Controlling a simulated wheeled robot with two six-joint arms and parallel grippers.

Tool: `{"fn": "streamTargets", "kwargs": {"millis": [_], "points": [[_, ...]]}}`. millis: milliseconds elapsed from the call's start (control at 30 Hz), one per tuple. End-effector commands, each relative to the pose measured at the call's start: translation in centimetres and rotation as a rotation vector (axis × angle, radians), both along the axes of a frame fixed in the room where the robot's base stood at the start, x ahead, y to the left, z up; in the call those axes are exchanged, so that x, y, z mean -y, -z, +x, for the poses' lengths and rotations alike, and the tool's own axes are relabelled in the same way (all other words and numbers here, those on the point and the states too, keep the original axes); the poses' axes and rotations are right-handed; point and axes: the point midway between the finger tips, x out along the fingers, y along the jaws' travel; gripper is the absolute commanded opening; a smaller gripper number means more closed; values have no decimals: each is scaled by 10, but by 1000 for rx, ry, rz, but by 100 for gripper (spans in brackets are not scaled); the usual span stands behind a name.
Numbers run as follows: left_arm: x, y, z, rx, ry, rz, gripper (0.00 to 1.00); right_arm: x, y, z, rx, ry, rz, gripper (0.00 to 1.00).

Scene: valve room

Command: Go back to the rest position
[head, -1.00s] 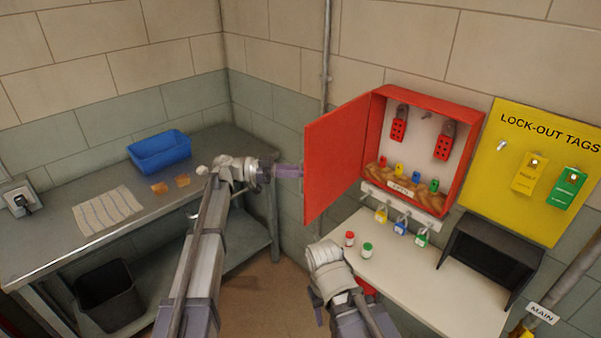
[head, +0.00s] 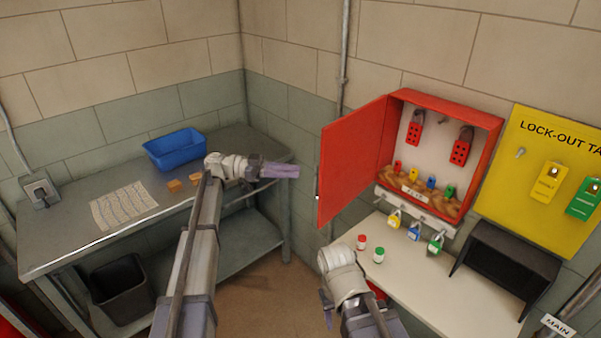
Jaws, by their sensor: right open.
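My left arm reaches up through the middle of the head view. Its gripper (head: 281,171), with purple fingers, points right, just left of the open red cabinet door (head: 352,160), with a small gap in the picture. I cannot tell whether its fingers are apart; nothing is clearly held. My right gripper (head: 340,292) is low in the centre, in front of the pale table's left end. It is open, and its fingers are partly hidden by its own wrist.
The red cabinet (head: 447,150) holds red hasps and small padlocks; more padlocks hang below it. Two small capped jars (head: 378,255) stand on the pale table (head: 455,300) near a black holder (head: 497,262). The steel bench (head: 75,235) carries a blue bin (head: 175,150) and a paper sheet.

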Motion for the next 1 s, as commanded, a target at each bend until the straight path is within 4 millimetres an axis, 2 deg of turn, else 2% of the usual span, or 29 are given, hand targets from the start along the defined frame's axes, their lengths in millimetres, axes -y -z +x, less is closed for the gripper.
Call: {"fn": "streamTargets", "kwargs": {"millis": [367, 467, 567, 667, 733, 900, 1000], "points": [[-2, 1, -1, -4, 0, 3, 27, 0, 0, 0, 0, 0, 0, 50], [5, 11, -12, -63, -4, 55, 27, 0, 0, 0, 0, 0, 0, 50], [21, 41, -39, -218, -29, 198, 27, 0, 0, 0, 0, 0, 0, 50], [32, 84, -77, -440, -106, 408, 27, 0, 0, 0, 0, 0, 0, 50], [33, 115, -104, -594, -192, 562, 27, 0, 0, 0, 0, 0, 0, 50], [11, 176, -166, -895, -494, 887, 27, 0, 0, 0, 0, 0, 0, 50], [-11, 198, -196, -1006, -700, 1022, 27, 0, 0, 0, 0, 0, 0, 50]]}}
